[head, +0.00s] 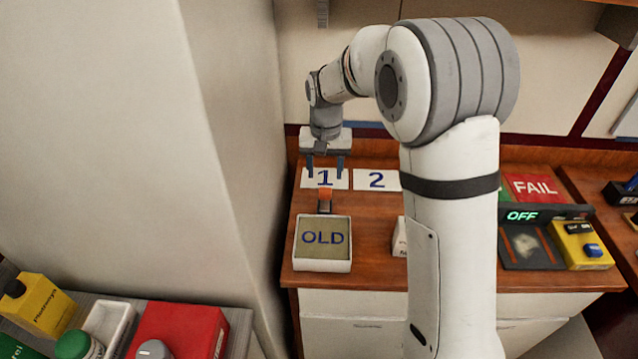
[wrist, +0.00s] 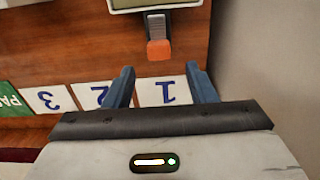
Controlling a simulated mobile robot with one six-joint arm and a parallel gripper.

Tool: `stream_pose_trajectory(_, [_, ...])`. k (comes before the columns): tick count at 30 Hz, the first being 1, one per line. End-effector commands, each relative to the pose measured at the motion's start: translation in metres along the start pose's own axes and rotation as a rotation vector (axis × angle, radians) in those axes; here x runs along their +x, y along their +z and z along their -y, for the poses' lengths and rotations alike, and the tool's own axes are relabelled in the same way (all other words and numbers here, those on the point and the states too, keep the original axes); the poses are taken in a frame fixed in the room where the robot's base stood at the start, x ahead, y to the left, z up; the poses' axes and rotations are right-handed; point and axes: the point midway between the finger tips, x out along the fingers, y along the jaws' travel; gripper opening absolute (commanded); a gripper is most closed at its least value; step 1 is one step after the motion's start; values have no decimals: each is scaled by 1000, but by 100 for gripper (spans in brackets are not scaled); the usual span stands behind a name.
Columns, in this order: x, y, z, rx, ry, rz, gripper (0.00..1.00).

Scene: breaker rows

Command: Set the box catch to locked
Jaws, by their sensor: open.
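My gripper (head: 325,170) is open and empty, pointing down over the card marked 1 at the back of the wooden counter. In the wrist view its blue fingers (wrist: 160,76) are spread apart. A small orange and grey piece (head: 325,200) lies between the card and the OLD tray; in the wrist view its orange end (wrist: 159,49) is just beyond the fingertips, not between them. A yellow box (head: 582,245) stands at the counter's right, with a blue block (head: 593,250) and a black part on top. I cannot tell which part is the catch or its setting.
The tray marked OLD (head: 323,266) stands in front of my gripper. Card 2 (head: 376,180) lies beside card 1 (head: 326,181). A dark unit reading OFF (head: 522,216) and a red FAIL panel (head: 535,187) are at right. A wall closes the left side.

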Motion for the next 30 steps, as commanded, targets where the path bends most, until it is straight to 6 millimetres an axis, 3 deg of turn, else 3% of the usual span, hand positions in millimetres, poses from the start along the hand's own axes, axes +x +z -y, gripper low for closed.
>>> stream_pose_trajectory(6, [36, 1, -1, 1, 1, 4, 51])
stream_pose_trajectory(12, [58, 1, -2, 1, 0, 2, 51])
stream_pose_trajectory(22, [63, 0, -2, 2, 0, 0, 51])
stream_pose_trajectory(30, [63, 0, -2, 2, 0, 0, 30])
